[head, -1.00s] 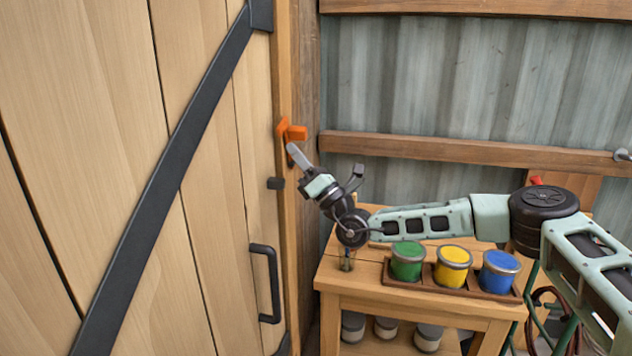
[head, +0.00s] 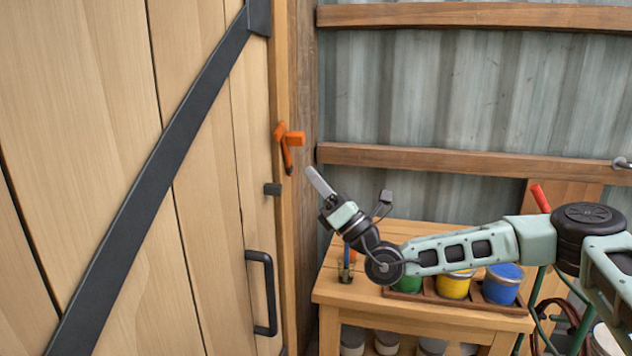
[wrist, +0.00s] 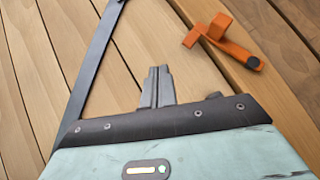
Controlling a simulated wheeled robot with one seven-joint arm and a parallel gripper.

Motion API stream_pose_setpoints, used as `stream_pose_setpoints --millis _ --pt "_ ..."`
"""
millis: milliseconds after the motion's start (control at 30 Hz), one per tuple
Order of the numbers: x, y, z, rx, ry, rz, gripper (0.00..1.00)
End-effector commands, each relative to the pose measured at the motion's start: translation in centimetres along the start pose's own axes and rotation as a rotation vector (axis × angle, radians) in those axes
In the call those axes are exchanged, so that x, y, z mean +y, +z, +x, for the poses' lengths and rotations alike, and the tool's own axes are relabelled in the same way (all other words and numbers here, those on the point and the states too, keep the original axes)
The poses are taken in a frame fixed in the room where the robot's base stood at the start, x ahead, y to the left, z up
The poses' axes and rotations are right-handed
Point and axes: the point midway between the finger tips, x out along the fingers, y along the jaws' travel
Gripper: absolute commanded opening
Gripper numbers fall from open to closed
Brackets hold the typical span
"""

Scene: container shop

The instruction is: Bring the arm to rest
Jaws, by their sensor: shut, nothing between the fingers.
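My gripper (head: 320,182) is shut and empty, held in the air up and left above the wooden bench, its fingers pointing up and to the left. In the wrist view my closed fingers (wrist: 156,86) point at the wooden door (wrist: 130,40). An orange latch (head: 288,142) sits at the edge of the door (head: 205,170), above and left of my fingertips, with a gap between them. The latch (wrist: 222,40) also shows in the wrist view, right of my fingers. Its arm hangs downward in the head view.
The bench (head: 420,318) stands below my arm. On it are green (head: 408,284), yellow (head: 453,286) and blue (head: 503,284) paint cans, partly hidden by my arm. A black door handle (head: 270,292) is at lower left. Corrugated wall (head: 450,95) stands behind.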

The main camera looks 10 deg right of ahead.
Motion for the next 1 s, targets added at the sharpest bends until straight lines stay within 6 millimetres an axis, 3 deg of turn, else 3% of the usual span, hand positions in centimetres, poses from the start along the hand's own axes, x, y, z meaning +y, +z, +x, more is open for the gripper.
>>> stream_pose_setpoints --millis 133,233,367,467,600,733,867,1000 --pt "0.0 0.0 0.0 0.000 0.000 0.000 0.00" --pt "2.0 -1.3 0.3 0.041 0.061 -0.020 0.00" --pt "8.0 -5.2 0.0 0.164 0.247 -0.084 0.00" --pt "13.9 -9.1 -1.6 0.291 0.455 -0.157 0.00" --pt "21.6 -14.0 -6.4 0.473 0.780 -0.274 0.00" --pt "26.9 -17.3 -13.0 0.633 1.109 -0.399 0.00" --pt "29.5 -18.7 -19.8 0.766 1.428 -0.534 0.00" --pt "30.0 -18.3 -26.2 0.879 1.758 -0.691 0.00"
